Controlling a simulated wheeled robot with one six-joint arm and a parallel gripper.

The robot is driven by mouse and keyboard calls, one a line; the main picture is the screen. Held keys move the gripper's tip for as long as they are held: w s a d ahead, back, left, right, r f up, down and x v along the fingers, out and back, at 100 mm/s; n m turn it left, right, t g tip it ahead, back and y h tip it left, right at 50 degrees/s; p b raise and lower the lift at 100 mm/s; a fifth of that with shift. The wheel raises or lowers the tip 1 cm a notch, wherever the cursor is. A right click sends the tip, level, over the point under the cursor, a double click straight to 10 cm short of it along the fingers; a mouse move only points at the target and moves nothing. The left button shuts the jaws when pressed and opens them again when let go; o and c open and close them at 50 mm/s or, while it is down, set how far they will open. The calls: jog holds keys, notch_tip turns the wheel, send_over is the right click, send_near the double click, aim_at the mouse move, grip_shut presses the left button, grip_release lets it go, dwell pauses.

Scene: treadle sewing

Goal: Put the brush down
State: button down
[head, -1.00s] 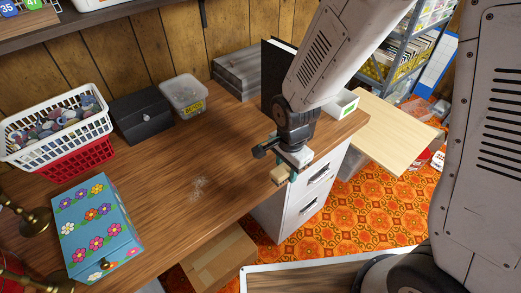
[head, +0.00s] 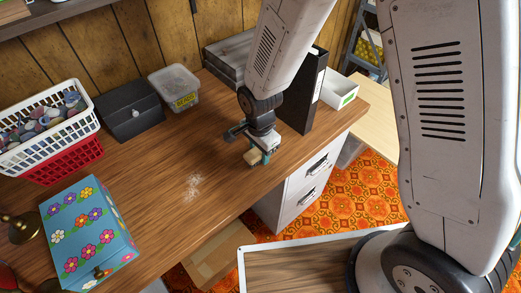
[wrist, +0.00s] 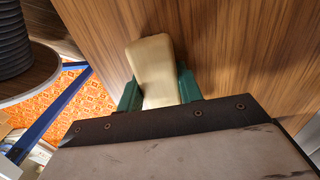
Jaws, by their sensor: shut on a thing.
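My gripper (head: 259,156) is shut on the brush (head: 251,158), whose pale wooden body sticks out between the jaws. In the wrist view the brush (wrist: 153,68) is a cream-tan block gripped between two green fingers (wrist: 158,92). It is held above or at the wooden desk top (head: 160,150), near the desk's front right part. I cannot tell whether it touches the desk. The bristles are hidden.
A patch of pale dust (head: 193,186) lies on the desk left of my gripper. A black binder (head: 305,95) stands behind it to the right. A flowered blue box (head: 90,232), black box (head: 134,114), clear tub (head: 174,89) and white basket (head: 45,130) stand left.

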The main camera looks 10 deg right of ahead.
jog(key=shift+s+d+f, duration=0.1)
jog(key=shift+s+f, duration=0.2)
jog(key=shift+f, duration=0.25)
jog(key=c, duration=0.9)
grip_release()
jog(key=shift+f, duration=0.1)
jog(key=r, duration=1.2)
jog(key=shift+w+r, duration=0.2)
jog(key=shift+w, duration=0.1)
jog(key=s+d+r+n, duration=0.2)
jog(key=d+r+n, duration=0.1)
jog(key=d+r, duration=0.5)
jog(key=s+d+r+n, duration=0.2)
jog(key=s+d+r, duration=0.2)
jog(key=s, duration=0.1)
jog(key=s+d+r+n, duration=0.3)
jog(key=s+d+r, duration=0.1)
jog(key=s, duration=0.2)
jog(key=s+d+r+n+t, duration=0.1)
jog(key=s+d+r+n, duration=0.2)
jog(key=s+d+r, duration=0.1)
jog(key=shift+s+d, duration=0.25)
jog(key=shift+s, duration=0.4)
jog(key=shift+s+d, duration=0.2)
jog(key=shift+s, duration=0.4)
